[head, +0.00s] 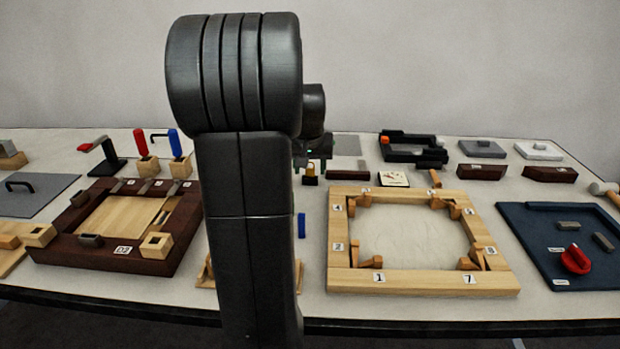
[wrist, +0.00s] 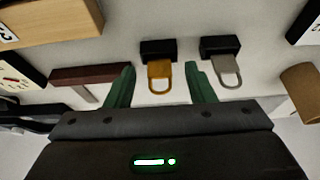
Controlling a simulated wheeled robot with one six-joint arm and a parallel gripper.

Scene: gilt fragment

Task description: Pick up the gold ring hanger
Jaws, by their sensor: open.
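The gold ring hanger (wrist: 159,84) is a gold U-shaped loop on a small black block. In the wrist view it sits between the two green fingers of my gripper (wrist: 160,68), with a gap on each side. My gripper is open and nothing is held. In the head view a small gold and black piece (head: 310,180), seemingly the same hanger, stands on the table just below my gripper (head: 312,160). My arm covers much of the table's middle there.
A grey ring hanger (wrist: 227,72) on a black block stands close beside the gold one. A dark red bar (wrist: 90,75) lies to the left in the wrist view. A light wooden frame (head: 420,284) lies right of my arm in the head view.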

